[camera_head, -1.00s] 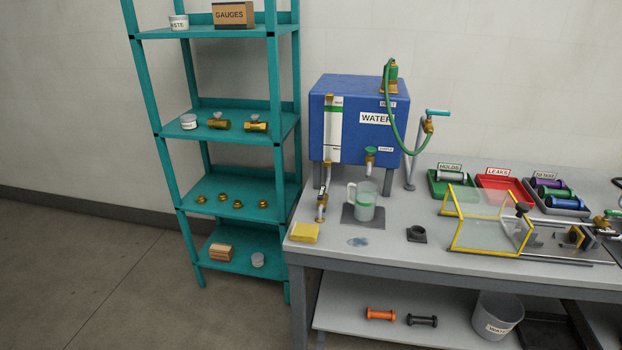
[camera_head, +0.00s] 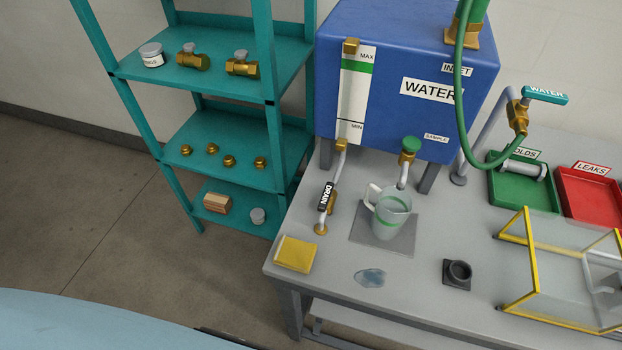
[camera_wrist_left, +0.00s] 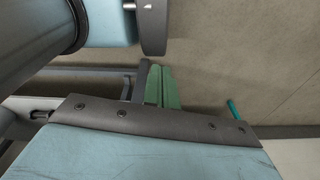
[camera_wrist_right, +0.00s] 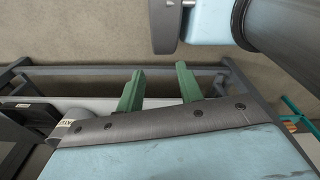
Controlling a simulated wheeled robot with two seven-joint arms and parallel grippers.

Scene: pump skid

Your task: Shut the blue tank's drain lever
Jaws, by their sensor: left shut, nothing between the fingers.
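The blue tank (camera_head: 400,40) stands on legs on the bench, with a WATER label and a level gauge. The drain lever (camera_head: 326,195) is a black handle marked DRAIN, lying roughly along the drain pipe (camera_head: 338,165) below the gauge's lower end. A brass fitting (camera_head: 321,229) sits at the bottom of the pipe. My left gripper (camera_wrist_left: 162,87) shows in the left wrist view with its green fingers together and empty, away from the lever. My right gripper (camera_wrist_right: 158,88) shows in the right wrist view with fingers apart and nothing between them. Neither gripper shows in the head view.
A clear jug (camera_head: 391,212) stands on a grey pad right of the drain. A teal shelf (camera_head: 215,75) stands left of the bench. A yellow-framed clear guard (camera_head: 517,225) is at right.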

